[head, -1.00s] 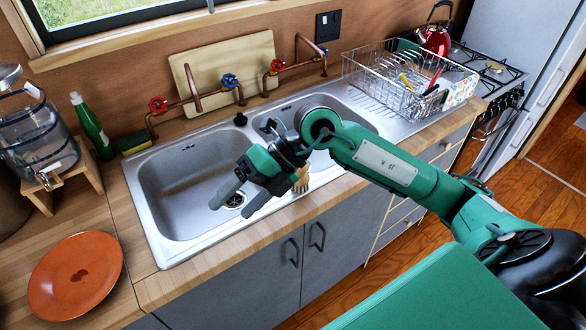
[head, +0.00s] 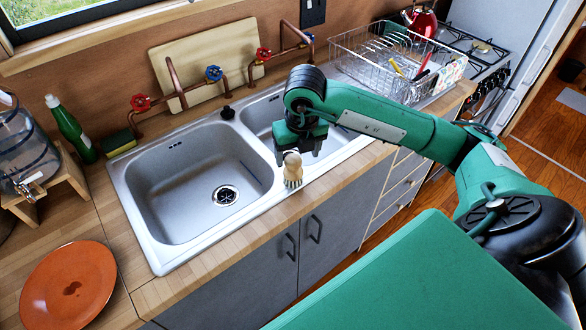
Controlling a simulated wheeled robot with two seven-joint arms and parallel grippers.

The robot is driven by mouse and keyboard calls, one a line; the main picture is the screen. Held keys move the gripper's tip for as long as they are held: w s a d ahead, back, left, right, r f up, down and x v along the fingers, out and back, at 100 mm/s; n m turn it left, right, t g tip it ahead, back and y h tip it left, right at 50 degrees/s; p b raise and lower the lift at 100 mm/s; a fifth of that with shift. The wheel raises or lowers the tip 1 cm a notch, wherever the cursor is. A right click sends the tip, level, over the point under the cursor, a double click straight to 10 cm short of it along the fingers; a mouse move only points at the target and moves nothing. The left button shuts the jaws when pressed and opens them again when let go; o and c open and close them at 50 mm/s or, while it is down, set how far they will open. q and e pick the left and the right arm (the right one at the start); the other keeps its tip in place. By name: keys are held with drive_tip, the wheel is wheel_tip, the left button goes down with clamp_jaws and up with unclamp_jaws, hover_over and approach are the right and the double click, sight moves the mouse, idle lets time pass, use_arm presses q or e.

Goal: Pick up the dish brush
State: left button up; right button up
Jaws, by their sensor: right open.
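The dish brush (head: 292,170) has a round pale wooden head with bristles pointing down. It stands at the front rim of the double sink (head: 180,243), near the divider between the basins. My right gripper (head: 299,158) is right above and around the brush in the picture, fingers pointing down. Its jaws are open. I cannot tell whether a finger touches the brush. My left gripper is not in the head view.
An orange plate (head: 68,285) lies on the wooden counter at the left. A green bottle (head: 72,130) and a sponge (head: 118,143) stand behind it. Taps (head: 214,73) line the back of the sink. A wire dish rack (head: 372,66) stands at the right.

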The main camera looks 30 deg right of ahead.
sight(293, 166)
drive_tip(key=shift+w+f, duration=0.1)
drive_tip(key=shift+f, duration=0.5)
drive_tip(key=shift+w+a+f+p, duration=0.1)
drive_tip(key=shift+f+p, duration=0.2)
drive_tip(key=f, duration=0.1)
drive_tip(key=f+p, duration=0.1)
drive_tip(key=f, duration=0.1)
drive_tip(key=shift+w+a+f, duration=0.15)
drive_tip(key=shift+w+f, duration=0.15)
drive_tip(key=shift+w, duration=0.1)
drive_tip(key=shift+w+f, duration=0.1)
drive_tip(key=shift+f, duration=0.35)
drive_tip(key=c, duration=1.1)
